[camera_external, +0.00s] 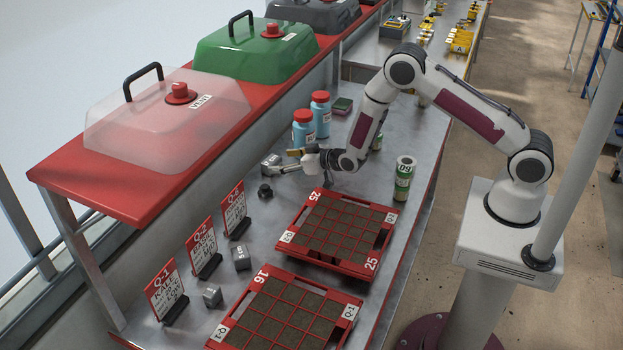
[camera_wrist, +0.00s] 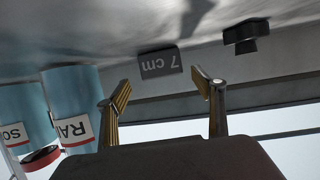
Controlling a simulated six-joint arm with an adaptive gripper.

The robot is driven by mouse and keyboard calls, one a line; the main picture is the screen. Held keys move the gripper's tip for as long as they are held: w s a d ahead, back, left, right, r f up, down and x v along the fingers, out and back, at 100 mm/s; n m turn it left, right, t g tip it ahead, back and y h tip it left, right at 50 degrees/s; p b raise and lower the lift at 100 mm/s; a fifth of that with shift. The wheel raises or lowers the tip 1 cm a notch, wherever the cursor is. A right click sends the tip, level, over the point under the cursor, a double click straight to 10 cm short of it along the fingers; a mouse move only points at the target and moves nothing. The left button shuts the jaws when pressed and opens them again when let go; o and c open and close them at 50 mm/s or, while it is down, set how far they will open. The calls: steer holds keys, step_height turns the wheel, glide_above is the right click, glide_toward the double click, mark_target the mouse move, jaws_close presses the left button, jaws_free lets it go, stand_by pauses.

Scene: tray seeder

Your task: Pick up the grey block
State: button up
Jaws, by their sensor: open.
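A small dark grey block (camera_wrist: 160,63) marked "7 cm" shows in the wrist view, just beyond the gap between my fingertips. In the external view a grey block (camera_external: 271,160) sits just left of my fingers, partly hard to separate from them. My gripper (camera_external: 289,161) is low over the bench, reaching left. It is open and empty in the wrist view (camera_wrist: 162,80), with the block apart from both fingers. Two other grey blocks, one upper (camera_external: 241,257) and one lower (camera_external: 212,297), stand by the sign cards.
A black knob-like piece (camera_external: 265,191) stands near the block. Blue bottles (camera_external: 303,129) with red lids stand close behind my gripper. Red seed trays (camera_external: 363,270) lie nearer the front. A red shelf (camera_external: 60,174) runs along the left.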

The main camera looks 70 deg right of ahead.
mark_target(274, 161)
steer(key=shift+w, duration=0.1)
steer(key=shift+r+x, duration=0.15)
steer(key=shift+x, duration=0.55)
steer(key=shift+r+x, duration=0.1)
steer(key=shift+x, duration=1.8)
steer(key=shift+a, duration=0.15)
steer(key=c, duration=1.3)
